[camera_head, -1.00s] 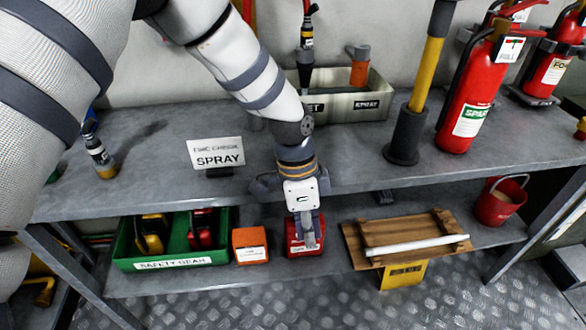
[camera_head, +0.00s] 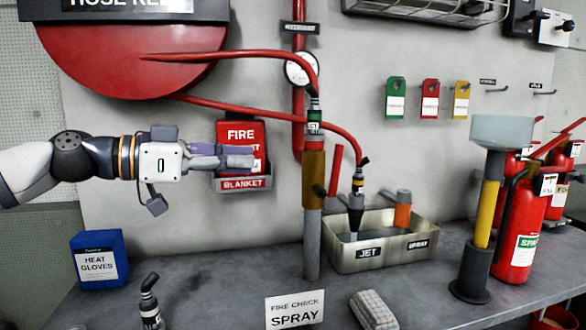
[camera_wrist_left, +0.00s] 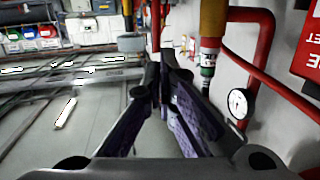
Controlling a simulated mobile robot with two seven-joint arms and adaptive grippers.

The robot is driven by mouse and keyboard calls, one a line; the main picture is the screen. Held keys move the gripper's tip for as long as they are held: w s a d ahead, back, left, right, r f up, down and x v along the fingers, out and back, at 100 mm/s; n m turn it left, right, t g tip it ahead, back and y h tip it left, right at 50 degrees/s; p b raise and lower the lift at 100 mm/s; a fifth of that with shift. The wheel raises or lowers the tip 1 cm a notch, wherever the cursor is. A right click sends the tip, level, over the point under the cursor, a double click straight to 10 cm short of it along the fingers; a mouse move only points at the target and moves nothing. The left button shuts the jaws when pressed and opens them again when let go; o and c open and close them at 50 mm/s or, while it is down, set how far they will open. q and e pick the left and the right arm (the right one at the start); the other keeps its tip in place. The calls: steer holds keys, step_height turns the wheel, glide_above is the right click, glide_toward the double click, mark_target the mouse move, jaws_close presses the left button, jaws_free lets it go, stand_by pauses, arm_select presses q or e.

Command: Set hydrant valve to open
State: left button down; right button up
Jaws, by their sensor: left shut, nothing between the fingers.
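The hydrant pipework (camera_head: 298,110) runs down the wall in red, with a round white gauge (camera_head: 300,69) on it. A standing branch with a yellow-brown sleeve (camera_head: 314,180) is in front of it, a hose joined at its top. A short red bar (camera_head: 335,170) stands just right of the sleeve; I cannot tell whether it is the valve lever. My left gripper (camera_head: 252,157) is shut and empty, pointing right, left of the sleeve and apart from it. In the left wrist view the fingers (camera_wrist_left: 160,65) point past the sleeve (camera_wrist_left: 213,22) and gauge (camera_wrist_left: 238,103).
A red fire blanket box (camera_head: 240,135) is behind my left gripper. A red hose reel (camera_head: 120,55) is above it. A nozzle tray (camera_head: 370,250), spray sign (camera_head: 294,310), blue glove box (camera_head: 99,258) and red extinguishers (camera_head: 520,225) stand on the bench.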

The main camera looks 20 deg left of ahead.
arm_select(q)
steer(key=b+x, duration=0.2)
steer(key=x, duration=1.2)
steer(key=shift+d, duration=0.2)
arm_select(e)
steer(key=shift+s+d+f+g, duration=0.2)
steer(key=shift+s+f+g, duration=0.2)
steer(key=shift+s+f, duration=0.75)
arm_select(q)
steer(key=shift+w, duration=0.3)
arm_select(e)
steer(key=shift+f, duration=0.1)
